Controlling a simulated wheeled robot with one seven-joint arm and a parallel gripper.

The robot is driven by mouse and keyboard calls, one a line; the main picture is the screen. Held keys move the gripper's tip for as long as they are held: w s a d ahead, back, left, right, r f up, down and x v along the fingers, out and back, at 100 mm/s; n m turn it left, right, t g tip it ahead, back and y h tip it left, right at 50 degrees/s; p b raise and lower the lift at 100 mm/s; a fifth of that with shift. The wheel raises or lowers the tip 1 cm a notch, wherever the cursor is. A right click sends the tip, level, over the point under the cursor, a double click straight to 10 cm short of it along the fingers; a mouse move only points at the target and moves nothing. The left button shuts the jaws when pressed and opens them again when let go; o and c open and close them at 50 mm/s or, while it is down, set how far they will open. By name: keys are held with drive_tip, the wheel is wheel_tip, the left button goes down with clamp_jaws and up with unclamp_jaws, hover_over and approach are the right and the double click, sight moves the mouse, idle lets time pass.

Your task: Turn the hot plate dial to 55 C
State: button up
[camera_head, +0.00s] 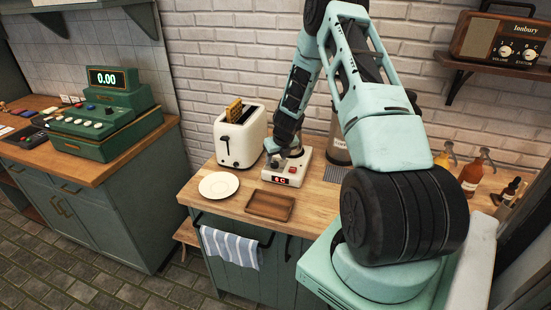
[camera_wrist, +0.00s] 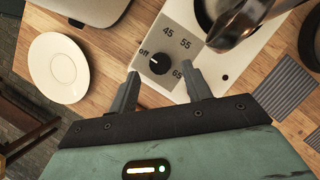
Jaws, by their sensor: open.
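The white hot plate (camera_head: 297,172) sits on the wooden counter, with a small red display (camera_head: 281,180) on its front that is too small to read surely. In the wrist view its black dial (camera_wrist: 160,64) has the marks off, 45, 55 and 65 around it. The dial's small white mark appears to face off. My gripper (camera_wrist: 162,74) is open, with one finger on either side of the dial's near edge; I cannot tell whether either touches it. In the head view my gripper (camera_head: 283,155) is over the hot plate and partly hides it.
A white toaster (camera_head: 240,140) with bread stands left of the hot plate. A white plate (camera_head: 219,185) and a wooden tray (camera_head: 269,205) lie in front. A shiny metal vessel (camera_wrist: 238,20) is close to the dial at upper right. Bottles (camera_head: 470,178) stand farther right.

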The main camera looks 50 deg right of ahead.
sight(275, 165)
drive_tip(key=shift+p+x, duration=0.35)
drive_tip(key=shift+x, duration=1)
drive_tip(key=c, duration=1)
